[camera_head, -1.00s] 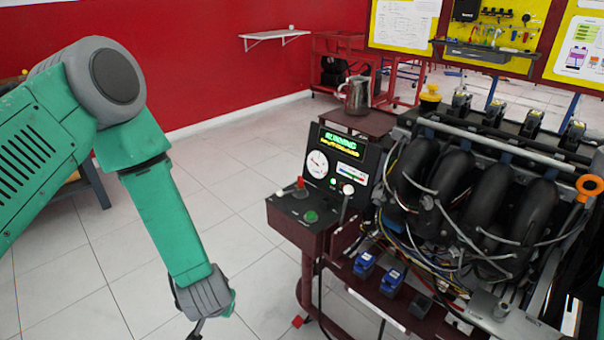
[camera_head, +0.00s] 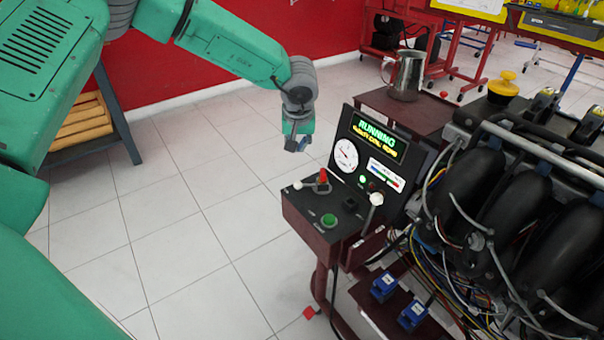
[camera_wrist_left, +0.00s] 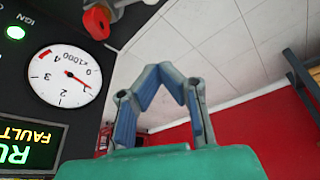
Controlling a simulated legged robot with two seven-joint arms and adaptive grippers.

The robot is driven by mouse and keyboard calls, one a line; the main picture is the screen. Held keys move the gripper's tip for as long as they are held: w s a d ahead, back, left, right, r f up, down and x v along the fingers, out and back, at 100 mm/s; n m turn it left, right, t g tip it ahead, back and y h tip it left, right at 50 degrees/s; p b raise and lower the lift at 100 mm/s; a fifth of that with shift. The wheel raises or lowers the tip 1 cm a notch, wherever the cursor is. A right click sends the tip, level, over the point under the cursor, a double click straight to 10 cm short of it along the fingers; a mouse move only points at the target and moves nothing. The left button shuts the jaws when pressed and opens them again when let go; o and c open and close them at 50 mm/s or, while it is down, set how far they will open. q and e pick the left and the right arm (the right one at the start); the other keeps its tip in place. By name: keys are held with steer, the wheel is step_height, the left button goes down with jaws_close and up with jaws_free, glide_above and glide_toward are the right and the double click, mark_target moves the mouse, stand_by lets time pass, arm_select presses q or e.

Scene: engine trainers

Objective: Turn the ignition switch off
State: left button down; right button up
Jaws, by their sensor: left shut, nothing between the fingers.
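The ignition switch (camera_head: 322,178) is a red-tipped lever on the dark red control box (camera_head: 318,232), at its back left. In the left wrist view a red and grey part of the switch (camera_wrist_left: 98,20) shows at the top, near the letters "IGN". My left gripper (camera_head: 296,146) is left of the instrument panel, above and behind the switch and apart from it. In the left wrist view its fingertips (camera_wrist_left: 164,70) come together with nothing between them. The lit display (camera_head: 379,136) reads "RUNNING". My right gripper is not in view.
A round gauge (camera_head: 346,156) sits on the upright panel behind the switch. A green button (camera_head: 329,220) and a white-knobbed lever (camera_head: 375,200) stand nearby on the box. A metal jug (camera_head: 405,76) is behind the panel, and the engine (camera_head: 520,210) is at right. Floor left of the box is clear.

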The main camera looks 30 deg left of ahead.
mark_target(314, 184)
arm_select(q)
steer(key=f+b, duration=0.1)
steer(key=f, duration=0.2)
steer(key=f+b, duration=0.1)
steer(key=f, duration=0.2)
steer(key=f+b, duration=0.2)
steer(key=f, duration=0.1)
steer(key=shift+w+a+f, duration=0.2)
steer(key=shift+a+f, duration=0.05)
steer(key=shift+f, duration=0.15)
steer(key=shift+s+d, duration=0.3)
steer(key=shift+s, duration=0.15)
steer(key=shift+s, duration=0.1)
steer(key=shift+n+p, duration=0.3)
